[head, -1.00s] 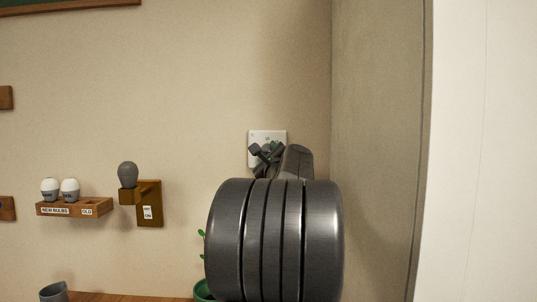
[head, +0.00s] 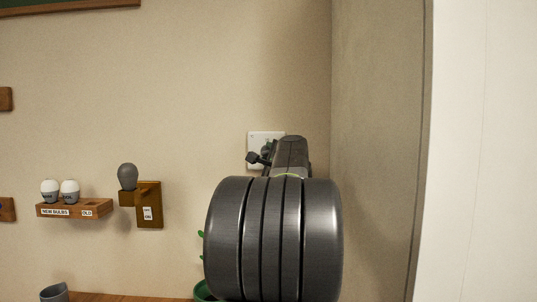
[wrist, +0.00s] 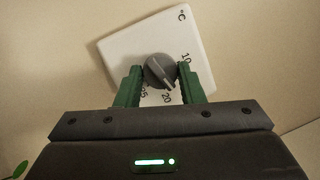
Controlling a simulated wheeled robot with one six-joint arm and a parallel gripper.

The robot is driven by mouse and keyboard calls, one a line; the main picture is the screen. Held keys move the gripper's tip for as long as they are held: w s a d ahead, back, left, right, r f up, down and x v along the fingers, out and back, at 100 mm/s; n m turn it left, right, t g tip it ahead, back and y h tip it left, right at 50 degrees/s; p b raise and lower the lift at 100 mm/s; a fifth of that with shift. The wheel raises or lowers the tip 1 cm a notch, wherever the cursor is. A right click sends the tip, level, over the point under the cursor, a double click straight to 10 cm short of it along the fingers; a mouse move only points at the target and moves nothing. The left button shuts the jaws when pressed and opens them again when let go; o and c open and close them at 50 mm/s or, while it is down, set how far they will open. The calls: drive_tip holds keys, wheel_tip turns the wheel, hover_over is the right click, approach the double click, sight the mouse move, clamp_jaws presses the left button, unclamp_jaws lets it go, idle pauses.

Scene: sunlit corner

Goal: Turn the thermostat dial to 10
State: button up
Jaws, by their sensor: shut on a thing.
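The thermostat is a white square plate (wrist: 130,42) on the wall, with a round grey dial (wrist: 158,68) in its middle. In the wrist view the plate looks tilted. I can read °C, 10 at the right, and 20 and 25 below the dial. The dial's ridge points down and right, close to the 20. My gripper (wrist: 159,74) has green fingers on either side of the dial and is shut on it. The right finger hides part of the scale. In the head view the plate (head: 256,138) is mostly hidden behind my arm.
On the wall to the left are a grey bulb (head: 128,176) in a wooden holder (head: 150,205) and a wooden bulb rack (head: 75,210) with two white bulbs. A green plant pot (head: 202,291) and a grey cup (head: 54,292) stand below. A wall corner is close on the right.

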drive_tip(key=shift+r+n+g+h+p, duration=0.2)
drive_tip(key=shift+n+g+p, duration=0.45)
drive_tip(key=shift+n, duration=1.65)
drive_tip(key=shift+r+n+g+h+p, duration=0.1)
drive_tip(key=shift+n+g+h+p, duration=0.4)
drive_tip(key=shift+n, duration=1.8)
drive_tip(key=shift+r+n+g+h+p, duration=0.15)
drive_tip(key=shift+n+g+p, duration=0.65)
drive_tip(key=shift+n, duration=1.5)
drive_tip(key=o, duration=1)
